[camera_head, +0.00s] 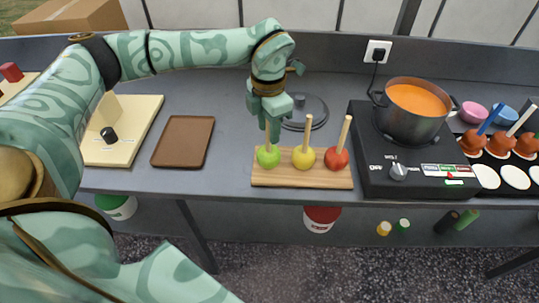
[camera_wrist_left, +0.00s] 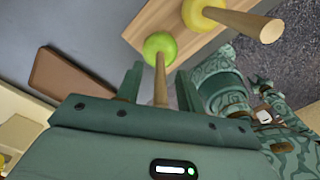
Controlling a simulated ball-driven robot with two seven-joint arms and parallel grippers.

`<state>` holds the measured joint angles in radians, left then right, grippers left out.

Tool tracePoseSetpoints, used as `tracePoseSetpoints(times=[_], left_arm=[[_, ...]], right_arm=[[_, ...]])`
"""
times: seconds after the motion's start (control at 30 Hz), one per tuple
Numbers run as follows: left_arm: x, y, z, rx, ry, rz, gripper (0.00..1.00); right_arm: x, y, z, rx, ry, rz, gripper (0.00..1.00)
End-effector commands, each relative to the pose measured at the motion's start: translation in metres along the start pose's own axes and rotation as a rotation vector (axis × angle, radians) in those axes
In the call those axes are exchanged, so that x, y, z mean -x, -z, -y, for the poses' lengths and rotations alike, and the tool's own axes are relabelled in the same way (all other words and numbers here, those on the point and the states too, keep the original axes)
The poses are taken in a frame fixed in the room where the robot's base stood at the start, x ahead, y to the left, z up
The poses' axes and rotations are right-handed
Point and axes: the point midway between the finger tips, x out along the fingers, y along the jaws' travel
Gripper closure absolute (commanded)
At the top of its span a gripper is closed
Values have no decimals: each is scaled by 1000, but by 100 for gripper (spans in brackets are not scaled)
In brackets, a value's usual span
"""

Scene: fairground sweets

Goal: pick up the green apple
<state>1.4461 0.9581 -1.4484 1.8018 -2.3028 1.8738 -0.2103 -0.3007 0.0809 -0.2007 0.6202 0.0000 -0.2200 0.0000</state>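The green apple (camera_head: 268,156) sits on a wooden board (camera_head: 300,180) at its left end, with its wooden stick pointing up. In the left wrist view the green apple (camera_wrist_left: 160,46) lies just beyond the fingertips, its stick running back between the fingers. My left gripper (camera_head: 270,122) is above the apple, pointing down. Its fingers (camera_wrist_left: 159,88) are open on either side of the stick, with gaps visible on both sides. The upper part of the stick is hidden by the gripper in the head view.
A yellow apple (camera_head: 304,157) and a red apple (camera_head: 336,158) on sticks share the board, to the right. A hotplate (camera_head: 408,180) with a pot of orange liquid (camera_head: 418,100) stands further right. A brown tray (camera_head: 183,141) lies left. A dark round lid (camera_head: 303,112) lies behind.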

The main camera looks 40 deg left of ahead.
Motion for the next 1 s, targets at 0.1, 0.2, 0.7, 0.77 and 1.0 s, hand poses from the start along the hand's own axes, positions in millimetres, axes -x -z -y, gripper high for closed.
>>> tracePoseSetpoints(times=[0.1, 0.2, 0.7, 0.77, 1.0], left_arm=[[0, 0, 0, 0, 0, 1, 62], [0, 0, 0, 0, -1, 1, 68], [3, 0, 0, -1, -1, 3, 100], [7, -1, 0, -1, -2, 4, 100], [45, 0, 8, -6, -2, 6, 100]], right_arm=[[0, 1, 1, 0, 1, -1, 64], [0, 1, 1, -1, 2, -1, 64], [1, 1, 1, -1, 1, -2, 64], [3, 2, 1, -2, 1, -3, 64], [15, 6, -1, -2, -2, -11, 64]])
